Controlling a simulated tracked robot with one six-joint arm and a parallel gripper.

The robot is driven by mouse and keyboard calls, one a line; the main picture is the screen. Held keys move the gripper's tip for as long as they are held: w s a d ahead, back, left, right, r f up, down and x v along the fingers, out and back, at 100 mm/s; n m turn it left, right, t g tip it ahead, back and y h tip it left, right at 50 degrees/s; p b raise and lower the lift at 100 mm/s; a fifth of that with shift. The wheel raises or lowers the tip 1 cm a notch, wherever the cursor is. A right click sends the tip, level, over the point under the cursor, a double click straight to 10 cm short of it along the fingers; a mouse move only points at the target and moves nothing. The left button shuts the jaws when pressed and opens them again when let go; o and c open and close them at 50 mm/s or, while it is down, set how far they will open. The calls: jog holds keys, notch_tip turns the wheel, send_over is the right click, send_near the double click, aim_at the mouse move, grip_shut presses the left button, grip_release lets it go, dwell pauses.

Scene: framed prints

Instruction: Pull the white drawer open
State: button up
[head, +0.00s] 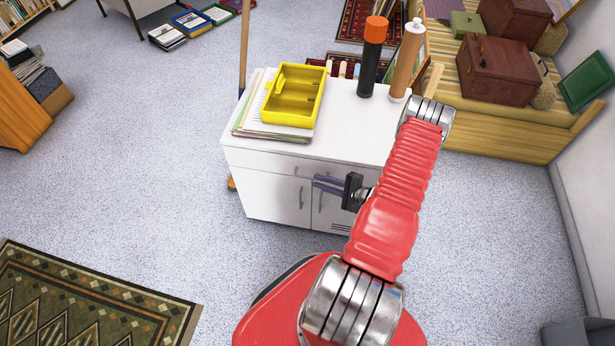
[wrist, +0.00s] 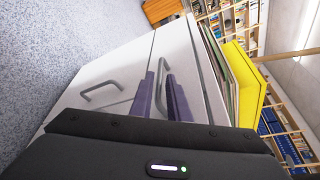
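The white cabinet (head: 265,190) stands in front of me. Its white drawer (wrist: 190,52) is the narrow front panel under the top, flush and closed in the wrist view. A grey bar handle (wrist: 167,60) is on the drawer. My gripper (head: 316,182) is at the cabinet front, with its two purple fingers apart. In the wrist view the fingers (wrist: 162,84) reach up on either side of the handle. Part of the handle is hidden by the fingers, and I cannot tell whether they touch it. My red arm hides the cabinet's right side in the head view.
A yellow tray (head: 292,95) on papers (head: 248,118), a black bottle with an orange cap (head: 371,62) and a brown bottle (head: 406,62) stand on top. A door with its own handle (wrist: 100,92) lies below the drawer.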

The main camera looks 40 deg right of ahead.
aim_at(310, 178)
jog(key=x, duration=0.6)
jog(key=shift+w+a+f, duration=0.1)
jog(key=shift+w, duration=0.05)
jog(key=shift+c, duration=0.5)
grip_shut()
dwell(0.8)
